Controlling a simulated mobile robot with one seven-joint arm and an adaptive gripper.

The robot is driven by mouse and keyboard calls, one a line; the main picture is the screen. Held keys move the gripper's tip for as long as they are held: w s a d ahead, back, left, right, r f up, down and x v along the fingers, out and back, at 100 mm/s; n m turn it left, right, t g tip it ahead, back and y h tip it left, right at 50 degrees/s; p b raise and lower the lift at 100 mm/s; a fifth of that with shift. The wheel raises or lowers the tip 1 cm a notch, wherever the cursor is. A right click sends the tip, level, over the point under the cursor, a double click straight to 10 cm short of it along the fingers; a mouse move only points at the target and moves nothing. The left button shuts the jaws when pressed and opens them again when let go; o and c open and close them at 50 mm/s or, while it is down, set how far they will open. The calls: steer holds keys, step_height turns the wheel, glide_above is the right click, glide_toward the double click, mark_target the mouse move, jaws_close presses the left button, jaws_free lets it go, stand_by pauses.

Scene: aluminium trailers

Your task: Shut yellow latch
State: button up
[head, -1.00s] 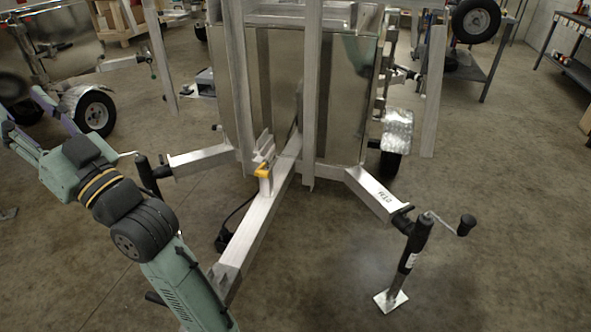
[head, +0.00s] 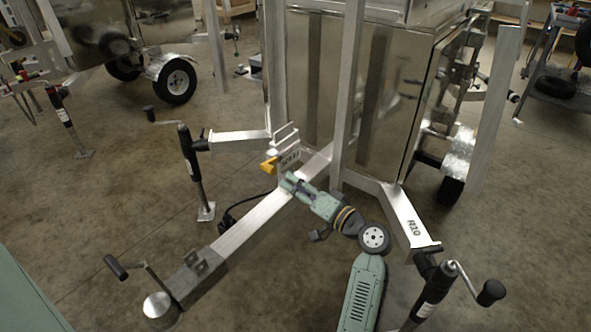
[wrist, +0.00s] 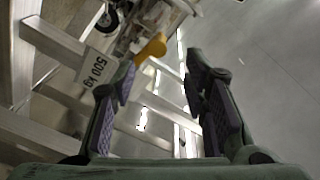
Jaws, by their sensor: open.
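The yellow latch (head: 268,165) sits on a metal bracket (head: 286,150) on the trailer's drawbar (head: 245,218). My gripper (head: 287,182) is just right of and below the latch in the head view, apart from it as far as I can tell. In the wrist view the latch (wrist: 152,47) shows beyond and between the two fingertips, closer to the left one. My gripper (wrist: 158,75) is open with nothing between its fingers. The latch's far side is hidden.
The trailer's metal box (head: 390,90) is behind. Open floor lies left of the drawbar.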

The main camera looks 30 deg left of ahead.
mark_target(273, 171)
steer(key=a, duration=0.3)
steer(key=w+a+p, duration=0.1)
steer(key=a, duration=0.2)
steer(key=w+a+p, duration=0.1)
steer(key=a, duration=0.3)
steer(key=shift+w+a+f, duration=0.1)
steer(key=shift+f, duration=0.05)
steer(key=shift+c, duration=0.2)
jaws_close()
stand_by(0.4)
